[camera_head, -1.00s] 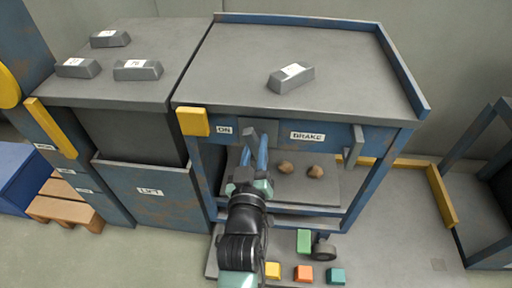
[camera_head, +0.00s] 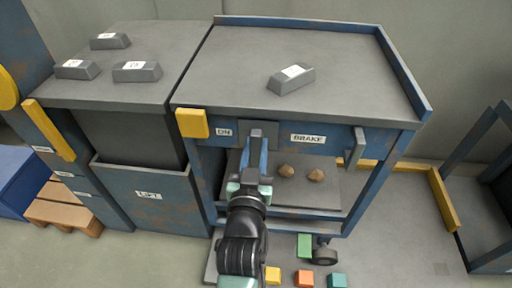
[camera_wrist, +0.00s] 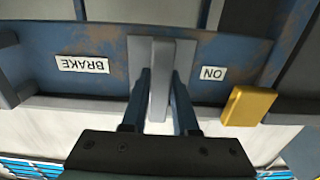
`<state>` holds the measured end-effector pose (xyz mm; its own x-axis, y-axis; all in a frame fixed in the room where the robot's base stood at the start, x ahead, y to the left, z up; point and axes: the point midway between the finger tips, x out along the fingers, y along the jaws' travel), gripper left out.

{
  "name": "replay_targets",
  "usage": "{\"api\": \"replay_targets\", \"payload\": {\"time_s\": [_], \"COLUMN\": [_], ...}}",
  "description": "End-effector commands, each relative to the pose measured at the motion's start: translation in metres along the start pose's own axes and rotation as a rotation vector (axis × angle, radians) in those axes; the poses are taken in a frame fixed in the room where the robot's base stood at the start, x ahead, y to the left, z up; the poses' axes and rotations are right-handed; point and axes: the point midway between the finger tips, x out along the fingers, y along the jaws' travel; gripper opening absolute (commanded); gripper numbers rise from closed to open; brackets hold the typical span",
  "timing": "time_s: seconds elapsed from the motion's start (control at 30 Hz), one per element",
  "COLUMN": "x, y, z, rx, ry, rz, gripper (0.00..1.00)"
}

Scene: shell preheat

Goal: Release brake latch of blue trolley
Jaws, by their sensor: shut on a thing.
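The blue trolley (camera_head: 352,140) stands in the middle with a grey top. Its front rail carries a "BRAKE" label and a small label that seems to read "ON". The grey brake latch (camera_wrist: 160,78) is a narrow bar on a grey plate between these labels, and hangs down from the rail. My gripper (camera_head: 259,156) reaches up to it from below in the head view. In the wrist view my gripper (camera_wrist: 160,100) has its two blue fingers on either side of the bar, shut on it. The fingers partly hide the latch in the head view.
A yellow block (camera_head: 192,123) sits at the rail's left end and a grey handle (camera_head: 356,147) at its right. A labelled grey ingot (camera_head: 290,79) lies on top. Brown lumps (camera_head: 315,175) rest on the lower shelf.

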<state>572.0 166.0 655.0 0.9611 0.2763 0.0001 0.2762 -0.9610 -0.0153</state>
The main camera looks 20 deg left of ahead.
Motion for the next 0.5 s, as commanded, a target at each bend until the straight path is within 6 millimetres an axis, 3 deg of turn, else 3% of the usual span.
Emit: {"api": "replay_targets", "payload": {"time_s": [0.17, 0.2, 0.3, 0.37, 0.5], "x": [-0.0005, -0.0005, -0.0004, -0.0003, -0.0002], "y": [-0.0003, -0.0003, -0.0002, -0.0002, -0.0001], "z": [0.0016, 0.0016, 0.0013, 0.0011, 0.0007], "rx": [0.004, 0.004, 0.003, 0.002, 0.001], "ry": [-0.004, -0.004, -0.003, -0.002, -0.001], "rz": [0.000, 0.000, 0.000, 0.000, 0.000], "gripper": [0.00, 0.31, 0.49, 0.57, 0.57]}}
